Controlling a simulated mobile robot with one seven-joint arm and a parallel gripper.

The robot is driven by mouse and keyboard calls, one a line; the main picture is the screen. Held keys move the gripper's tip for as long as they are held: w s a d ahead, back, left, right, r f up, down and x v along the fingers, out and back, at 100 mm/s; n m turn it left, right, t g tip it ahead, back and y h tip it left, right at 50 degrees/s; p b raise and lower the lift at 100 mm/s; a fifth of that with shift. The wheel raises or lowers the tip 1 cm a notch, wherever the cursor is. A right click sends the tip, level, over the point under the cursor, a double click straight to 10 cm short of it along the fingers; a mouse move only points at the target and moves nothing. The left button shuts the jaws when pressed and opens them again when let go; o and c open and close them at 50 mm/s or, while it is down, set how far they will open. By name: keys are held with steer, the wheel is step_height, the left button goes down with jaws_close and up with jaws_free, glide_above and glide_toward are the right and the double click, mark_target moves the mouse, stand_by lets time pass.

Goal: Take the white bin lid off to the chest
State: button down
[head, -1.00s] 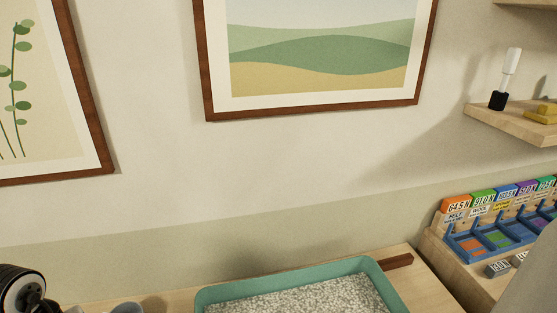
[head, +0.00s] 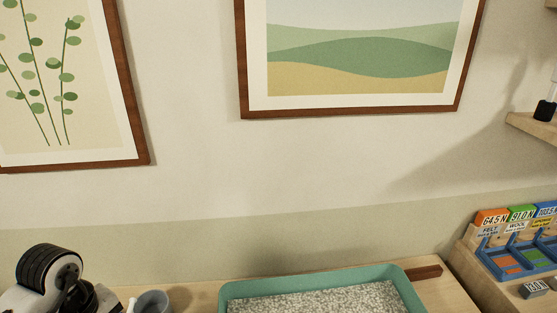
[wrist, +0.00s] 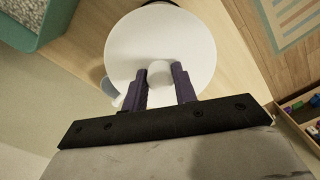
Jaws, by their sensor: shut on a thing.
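The white bin lid (wrist: 160,42) is a round white disc with a short knob (wrist: 160,75) at its middle, seen in the wrist view. My gripper (wrist: 161,80) is shut on the knob, with one dark finger on each side of it. The lid hides most of what lies beneath it. A wooden surface (wrist: 95,35) shows below and around it; I cannot tell how far apart they are. My gripper and the lid do not show in the head view, and nothing there is clearly the chest.
A teal tray of grey-white granules (head: 410,296) stands on a wooden top, with a brown bar (head: 425,272) beside it. A black-and-white device (head: 50,280) and grey cup (head: 153,301) are at left. A blue rack (head: 515,262) and wall shelf (head: 535,128) are at right.

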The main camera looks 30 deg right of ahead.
steer(key=shift+f, duration=0.15)
stand_by(0.3)
steer(key=n, duration=0.5)
steer(key=shift+d, duration=0.1)
stand_by(0.3)
steer(key=shift+n, duration=0.5)
steer(key=n, duration=0.3)
steer(key=shift+n, duration=0.4)
steer(key=n, duration=0.3)
steer(key=c, duration=1.7)
jaws_free()
steer(key=shift+n, duration=0.3)
jaws_close()
